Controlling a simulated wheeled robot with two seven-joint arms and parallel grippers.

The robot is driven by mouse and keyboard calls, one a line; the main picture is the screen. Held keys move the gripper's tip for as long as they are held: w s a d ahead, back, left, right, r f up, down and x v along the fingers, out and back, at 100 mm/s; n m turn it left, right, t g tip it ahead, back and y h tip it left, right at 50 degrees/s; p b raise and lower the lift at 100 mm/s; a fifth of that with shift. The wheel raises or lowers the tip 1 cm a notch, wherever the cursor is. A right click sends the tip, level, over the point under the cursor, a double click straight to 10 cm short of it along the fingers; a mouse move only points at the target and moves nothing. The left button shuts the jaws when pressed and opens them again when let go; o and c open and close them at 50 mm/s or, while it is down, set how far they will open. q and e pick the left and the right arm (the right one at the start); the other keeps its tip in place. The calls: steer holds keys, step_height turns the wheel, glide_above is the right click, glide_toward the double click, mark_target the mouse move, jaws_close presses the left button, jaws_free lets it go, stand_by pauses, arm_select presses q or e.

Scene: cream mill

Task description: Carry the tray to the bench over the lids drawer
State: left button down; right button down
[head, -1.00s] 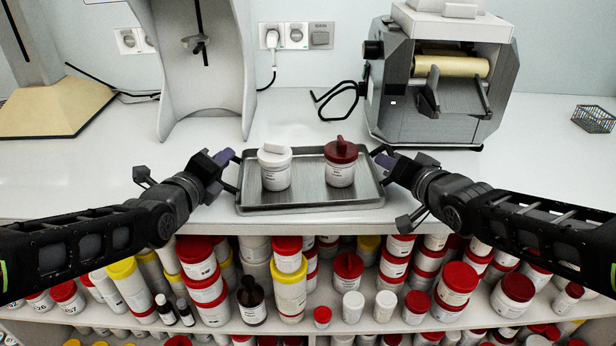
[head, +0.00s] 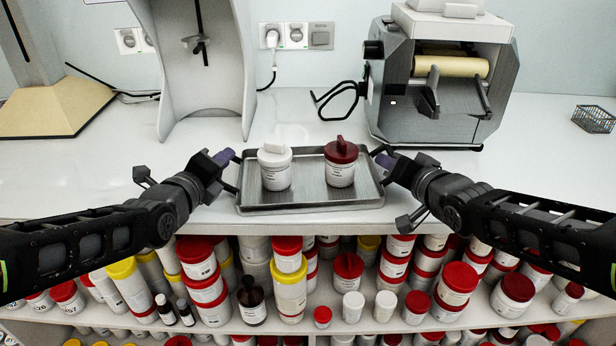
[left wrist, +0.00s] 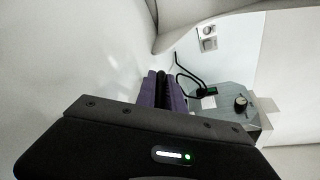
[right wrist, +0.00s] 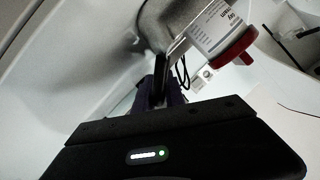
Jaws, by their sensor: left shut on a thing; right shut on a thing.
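The grey metal tray (head: 310,199) shows in the middle of the head view, at the front of the white bench top. A white-lidded jar (head: 275,170) stands on its left half and a red-lidded jar (head: 341,166) on its right half, both upright. My left gripper (head: 232,171) is shut on the tray's left end. My right gripper (head: 382,160) is shut on the tray's right end. The red-lidded jar also shows in the right wrist view (right wrist: 222,38). In the left wrist view the tray is not clearly seen. I cannot tell whether the tray touches the bench.
A three-roll mill (head: 440,85) stands behind right of the tray, with a black cable (head: 340,100) beside it. A white stand (head: 205,70) is behind left. A wire basket (head: 594,119) sits far right. Shelves of jars (head: 348,268) lie below the bench edge.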

arm_select(q)
steer(key=shift+a, duration=0.1)
arm_select(e)
steer(key=shift+d, duration=0.15)
